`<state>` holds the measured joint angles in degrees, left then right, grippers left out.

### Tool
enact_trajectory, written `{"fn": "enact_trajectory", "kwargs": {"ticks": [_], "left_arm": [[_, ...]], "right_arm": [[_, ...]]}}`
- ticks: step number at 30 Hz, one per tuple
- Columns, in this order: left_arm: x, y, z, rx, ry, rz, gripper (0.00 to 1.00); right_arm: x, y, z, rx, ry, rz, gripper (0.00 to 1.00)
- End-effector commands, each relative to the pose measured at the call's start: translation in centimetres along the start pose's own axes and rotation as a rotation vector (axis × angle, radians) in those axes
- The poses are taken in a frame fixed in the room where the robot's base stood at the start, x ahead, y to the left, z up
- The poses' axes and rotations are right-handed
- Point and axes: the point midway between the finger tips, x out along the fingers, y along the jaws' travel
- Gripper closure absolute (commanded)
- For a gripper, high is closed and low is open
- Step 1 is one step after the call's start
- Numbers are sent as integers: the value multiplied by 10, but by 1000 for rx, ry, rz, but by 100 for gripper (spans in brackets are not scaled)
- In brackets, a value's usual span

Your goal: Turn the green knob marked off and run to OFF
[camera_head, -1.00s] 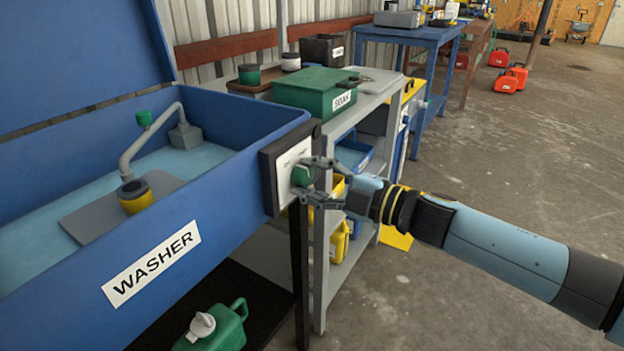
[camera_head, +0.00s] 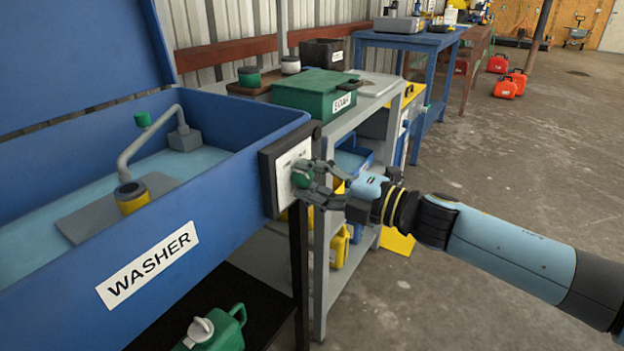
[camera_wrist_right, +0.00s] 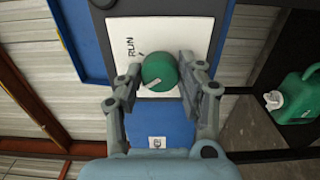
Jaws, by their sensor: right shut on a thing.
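The green knob (camera_head: 301,175) sits on a white plate on a dark box at the right end of the blue washer. In the right wrist view the round green knob (camera_wrist_right: 160,71) carries a light pointer mark toward its lower side. The word RUN shows on the white plate (camera_wrist_right: 130,30); no OFF mark is readable. My right gripper (camera_head: 305,178) is shut on the knob, with one finger on each side of it, as the right wrist view also shows (camera_wrist_right: 162,80). My left gripper is not in view.
The blue washer (camera_head: 225,185) stands open at left. A green jug (camera_head: 222,328) sits on the dark shelf below. A grey shelf unit with a green box (camera_head: 316,92) stands behind the knob. Open concrete floor (camera_head: 500,165) lies to the right.

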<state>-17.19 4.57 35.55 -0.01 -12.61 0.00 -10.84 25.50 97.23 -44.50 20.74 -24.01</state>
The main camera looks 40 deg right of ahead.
Motion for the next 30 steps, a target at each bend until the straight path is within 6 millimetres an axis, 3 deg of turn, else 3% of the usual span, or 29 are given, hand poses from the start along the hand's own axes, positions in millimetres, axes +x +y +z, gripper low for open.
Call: {"fn": "enact_trajectory", "kwargs": {"ticks": [6,7,12,22,30], "left_arm": [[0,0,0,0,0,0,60],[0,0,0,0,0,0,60],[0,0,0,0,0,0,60],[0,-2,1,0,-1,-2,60],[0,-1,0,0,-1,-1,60]], "right_arm": [[-1,-2,0,-1,1,-3,94],[-1,-2,0,-1,1,-3,59],[-1,-1,0,0,0,-2,39],[-4,-1,0,1,1,-3,39],[-43,-2,-1,0,3,-6,39]]}}
